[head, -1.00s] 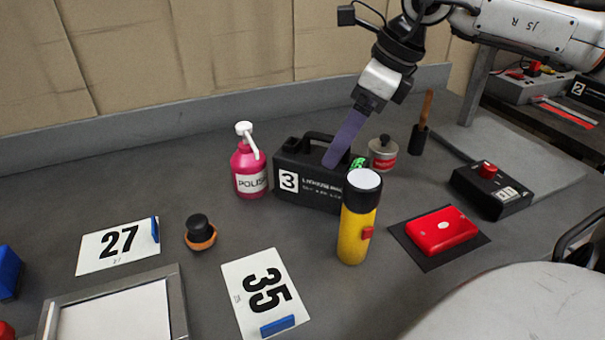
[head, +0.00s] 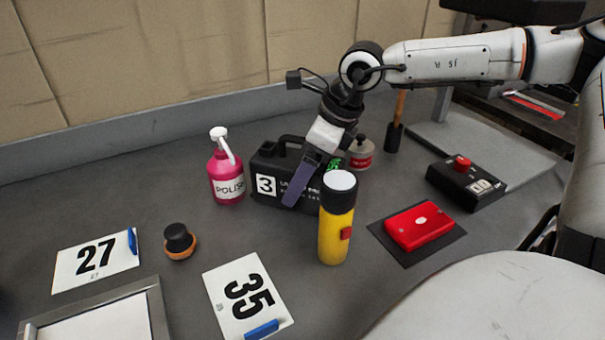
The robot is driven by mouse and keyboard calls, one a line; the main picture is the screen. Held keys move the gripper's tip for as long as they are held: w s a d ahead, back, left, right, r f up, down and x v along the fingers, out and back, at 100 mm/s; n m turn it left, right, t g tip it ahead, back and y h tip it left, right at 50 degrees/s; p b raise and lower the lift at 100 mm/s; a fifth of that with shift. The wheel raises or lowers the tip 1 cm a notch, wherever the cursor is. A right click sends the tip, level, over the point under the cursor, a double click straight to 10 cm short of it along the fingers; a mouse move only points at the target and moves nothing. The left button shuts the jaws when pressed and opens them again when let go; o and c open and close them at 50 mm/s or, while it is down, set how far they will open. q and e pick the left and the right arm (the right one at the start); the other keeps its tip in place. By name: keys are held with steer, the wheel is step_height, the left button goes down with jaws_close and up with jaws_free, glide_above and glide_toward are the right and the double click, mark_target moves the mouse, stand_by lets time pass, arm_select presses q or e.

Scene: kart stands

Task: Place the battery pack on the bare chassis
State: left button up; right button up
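The battery pack (head: 266,188) is a black case with a top handle and a white number 3 label. It stands upright on the grey bench in the head view. My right gripper (head: 300,190) reaches down from the upper right, with a purple finger slanting across the front of the pack and hiding part of its lettering. Only one finger shows clearly, so I cannot tell whether it is open or shut, or whether it touches the pack. My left gripper is not in view. I cannot make out a bare chassis.
A yellow torch (head: 335,228) stands close in front. A red case (head: 418,226) and black button box (head: 466,184) lie right.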

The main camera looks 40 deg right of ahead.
steer(key=c, duration=1.9)
steer(key=shift+w+r, duration=0.2)
jaws_close()
steer(key=shift+r, duration=0.1)
